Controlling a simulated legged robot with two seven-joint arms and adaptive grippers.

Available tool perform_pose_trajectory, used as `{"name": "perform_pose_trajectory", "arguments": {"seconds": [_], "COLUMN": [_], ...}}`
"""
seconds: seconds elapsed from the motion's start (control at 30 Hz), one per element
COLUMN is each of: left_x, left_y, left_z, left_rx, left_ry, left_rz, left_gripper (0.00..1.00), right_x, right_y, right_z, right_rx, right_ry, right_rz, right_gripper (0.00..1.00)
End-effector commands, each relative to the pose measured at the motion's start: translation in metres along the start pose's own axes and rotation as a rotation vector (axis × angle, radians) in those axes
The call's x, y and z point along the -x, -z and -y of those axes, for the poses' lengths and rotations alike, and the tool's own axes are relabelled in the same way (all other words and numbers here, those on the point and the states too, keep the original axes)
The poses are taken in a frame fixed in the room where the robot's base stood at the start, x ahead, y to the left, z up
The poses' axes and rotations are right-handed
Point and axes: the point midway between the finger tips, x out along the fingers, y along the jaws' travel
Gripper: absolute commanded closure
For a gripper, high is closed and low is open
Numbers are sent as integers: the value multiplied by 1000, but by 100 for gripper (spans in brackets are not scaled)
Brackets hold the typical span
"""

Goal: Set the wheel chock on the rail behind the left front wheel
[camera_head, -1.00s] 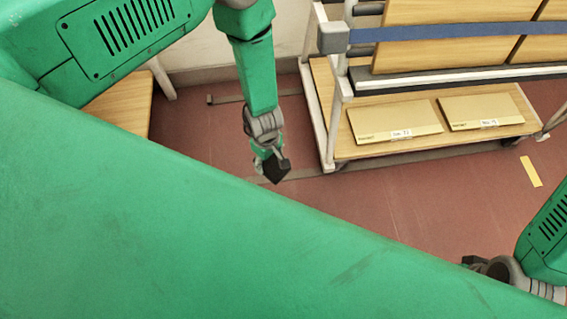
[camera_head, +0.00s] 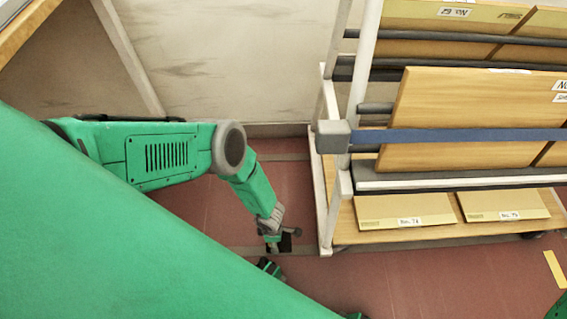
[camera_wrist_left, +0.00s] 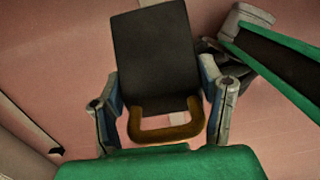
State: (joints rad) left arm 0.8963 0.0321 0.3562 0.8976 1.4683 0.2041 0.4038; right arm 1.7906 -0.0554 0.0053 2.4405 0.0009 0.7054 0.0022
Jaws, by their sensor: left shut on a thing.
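My left gripper (camera_head: 272,236) is low over the floor, just left of the cart's near left corner. It is shut on the wheel chock, a black block (camera_head: 285,243) that shows larger in the left wrist view (camera_wrist_left: 155,62). The chock's brown handle (camera_wrist_left: 168,132) lies between the two fingers. A grey rail (camera_head: 243,249) runs along the floor under and beside the chock; I cannot tell whether they touch. The cart (camera_head: 390,237) stands over the rail's line. Its left front wheel is not clearly visible.
The cart carries upright wooden boards (camera_head: 435,105) behind a blue strap (camera_head: 470,135), with flat labelled panels (camera_head: 404,211) on its deck. A second rail (camera_head: 285,157) lies farther back. A pale wall (camera_head: 235,60) closes the back.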

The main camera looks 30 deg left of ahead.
Motion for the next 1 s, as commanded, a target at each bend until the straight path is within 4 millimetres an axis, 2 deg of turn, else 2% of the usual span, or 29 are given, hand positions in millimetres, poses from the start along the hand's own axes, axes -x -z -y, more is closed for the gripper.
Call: {"name": "perform_pose_trajectory", "arguments": {"seconds": [0.2, 0.3, 0.57, 0.8, 1.0], "left_x": [-42, -55, -66, -97, -97], "left_y": [3, 4, 4, 5, 5], "left_z": [0, 0, -1, -1, -2], "left_rx": [0, 0, -2, -1, -1], "left_ry": [3, 4, 2, 3, 2], "left_rz": [3, 4, 4, 2, 4], "left_gripper": [88, 88, 88, 88, 88], "right_x": [-36, -47, -57, -84, -84], "right_y": [-4, -4, -4, -6, -6], "right_z": [0, 0, 0, 0, 0], "right_rx": [-1, -1, -1, -1, -1], "right_ry": [-1, -1, 0, 0, -1], "right_rz": [3, 3, 1, 2, 2], "right_gripper": [100, 100, 100, 100, 100]}}
